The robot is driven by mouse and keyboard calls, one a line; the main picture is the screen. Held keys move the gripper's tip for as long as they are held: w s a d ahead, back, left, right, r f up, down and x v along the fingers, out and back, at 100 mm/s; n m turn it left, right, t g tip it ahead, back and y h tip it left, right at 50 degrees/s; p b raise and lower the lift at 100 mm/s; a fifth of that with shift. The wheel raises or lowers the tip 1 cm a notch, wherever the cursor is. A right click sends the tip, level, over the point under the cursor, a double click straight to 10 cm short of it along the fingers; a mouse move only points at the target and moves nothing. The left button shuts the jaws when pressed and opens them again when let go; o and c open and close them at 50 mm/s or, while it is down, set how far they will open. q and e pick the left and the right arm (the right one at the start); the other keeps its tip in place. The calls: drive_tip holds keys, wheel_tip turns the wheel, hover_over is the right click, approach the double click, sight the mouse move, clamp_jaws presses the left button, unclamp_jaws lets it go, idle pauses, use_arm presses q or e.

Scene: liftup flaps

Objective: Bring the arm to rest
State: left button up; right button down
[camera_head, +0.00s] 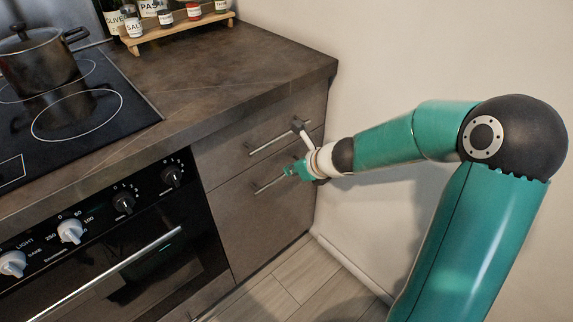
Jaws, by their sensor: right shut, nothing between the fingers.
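My right arm comes in from the lower right, teal with black joints, and reaches left toward the cabinet. My right gripper (294,170) is small in view, in front of the cabinet's lower handle (270,184). It is shut and empty. Whether it touches the handle or the cabinet front cannot be told. The upper drawer (225,152) and the lower front (250,225) both look closed. My left gripper is not in view.
An oven (110,245) with knobs and a long bar handle stands at the left. Above it, a pot (38,62) sits on the black cooktop (120,88). A spice rack (180,30) stands on the brown countertop (235,75). A bare wall (430,50) closes the right side.

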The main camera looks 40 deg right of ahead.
drive_tip(key=p+v, duration=0.3)
drive_tip(key=v, duration=0.4)
drive_tip(key=a+f+n+g+y, duration=0.3)
drive_tip(key=a+f, duration=0.5)
drive_tip(key=a, duration=0.3)
drive_tip(key=s+a+f+n+g, duration=0.4)
drive_tip(key=s+a+f+n, duration=0.4)
drive_tip(key=f+n, duration=0.3)
drive_tip(key=s+a+f+n+g, duration=0.3)
drive_tip(key=s+a+f+n, duration=0.5)
drive_tip(key=n, duration=0.5)
use_arm(q)
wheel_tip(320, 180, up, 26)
drive_tip(key=p, duration=2.1)
drive_tip(key=shift+p, duration=0.35)
use_arm(e)
drive_tip(key=w+r+n+t, duration=0.1)
drive_tip(key=w+r+n, duration=0.2)
drive_tip(key=r, duration=1.7)
drive_tip(key=n, duration=0.3)
drive_tip(key=shift+w+r+n+t+y, duration=0.15)
drive_tip(key=shift+r+n+t+y, duration=0.15)
drive_tip(key=shift+n+y, duration=0.1)
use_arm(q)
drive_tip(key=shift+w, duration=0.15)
